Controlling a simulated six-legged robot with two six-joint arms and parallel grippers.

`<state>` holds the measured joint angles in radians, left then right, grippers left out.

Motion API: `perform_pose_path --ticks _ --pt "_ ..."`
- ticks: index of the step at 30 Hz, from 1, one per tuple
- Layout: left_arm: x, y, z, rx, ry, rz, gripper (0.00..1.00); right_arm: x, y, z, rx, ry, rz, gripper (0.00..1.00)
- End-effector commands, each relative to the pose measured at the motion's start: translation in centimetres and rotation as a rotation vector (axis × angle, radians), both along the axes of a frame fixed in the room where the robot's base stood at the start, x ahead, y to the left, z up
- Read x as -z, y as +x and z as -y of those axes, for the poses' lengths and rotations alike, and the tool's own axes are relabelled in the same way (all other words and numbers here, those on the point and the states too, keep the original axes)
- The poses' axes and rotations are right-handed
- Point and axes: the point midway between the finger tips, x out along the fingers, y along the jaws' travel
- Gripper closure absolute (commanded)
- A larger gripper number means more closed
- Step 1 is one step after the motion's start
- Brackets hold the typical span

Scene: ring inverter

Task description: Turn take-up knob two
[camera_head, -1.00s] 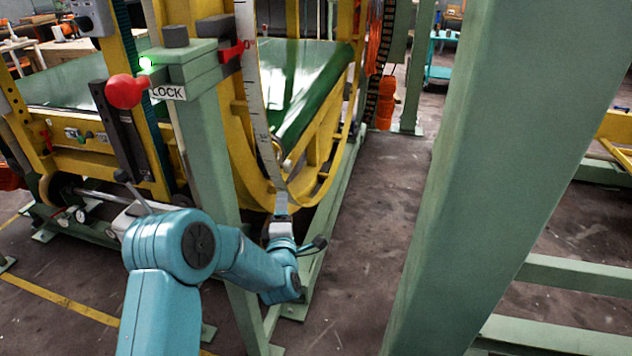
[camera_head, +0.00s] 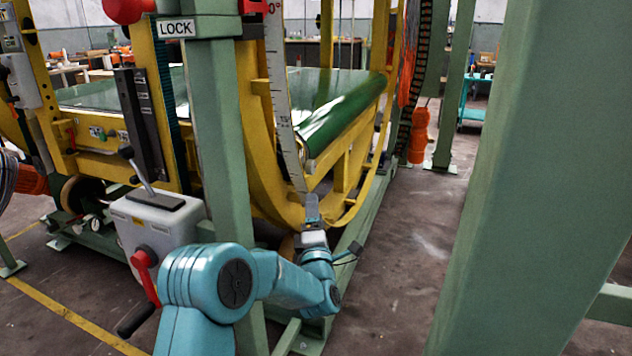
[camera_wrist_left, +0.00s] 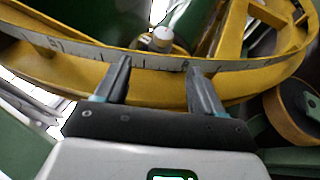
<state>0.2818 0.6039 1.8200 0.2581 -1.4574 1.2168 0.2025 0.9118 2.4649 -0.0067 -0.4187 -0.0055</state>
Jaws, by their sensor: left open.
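My left gripper (camera_head: 312,208) is in front of the yellow ring (camera_head: 260,150), low on its near side. In the left wrist view the gripper (camera_wrist_left: 160,76) is open and empty, with its two dark fingers apart over the ring's white scale band (camera_wrist_left: 100,54). A small round light-grey knob (camera_wrist_left: 158,40) sits beyond the fingertips, between them in the picture and apart from them. I cannot tell whether it is take-up knob two. It does not show clearly in the head view. My right gripper is not in view.
A green post (camera_head: 222,140) with a LOCK sign stands left of the gripper. A grey box (camera_head: 152,215) with a lever and red crank is beside my left arm. A thick green post (camera_head: 530,180) fills the right. Bare floor (camera_head: 415,240) lies between. A green belt (camera_head: 335,105) runs inside the ring.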

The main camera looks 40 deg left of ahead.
Motion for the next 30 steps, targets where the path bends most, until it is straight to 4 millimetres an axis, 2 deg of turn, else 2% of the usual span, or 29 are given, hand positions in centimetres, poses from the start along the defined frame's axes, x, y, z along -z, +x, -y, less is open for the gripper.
perform_pose_path --ticks 1,5,18,30 --pt "0.8 0.0 -0.1 -0.001 0.000 -0.001 0.31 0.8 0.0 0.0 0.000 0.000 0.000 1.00" --pt "0.5 0.6 -0.7 -0.003 0.000 0.002 0.31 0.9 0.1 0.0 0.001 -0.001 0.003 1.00" --pt "-2.4 6.9 -5.7 0.001 0.001 0.001 0.31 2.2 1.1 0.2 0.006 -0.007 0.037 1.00" --pt "-4.4 10.8 -9.1 0.001 0.000 -0.001 0.31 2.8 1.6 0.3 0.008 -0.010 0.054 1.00"
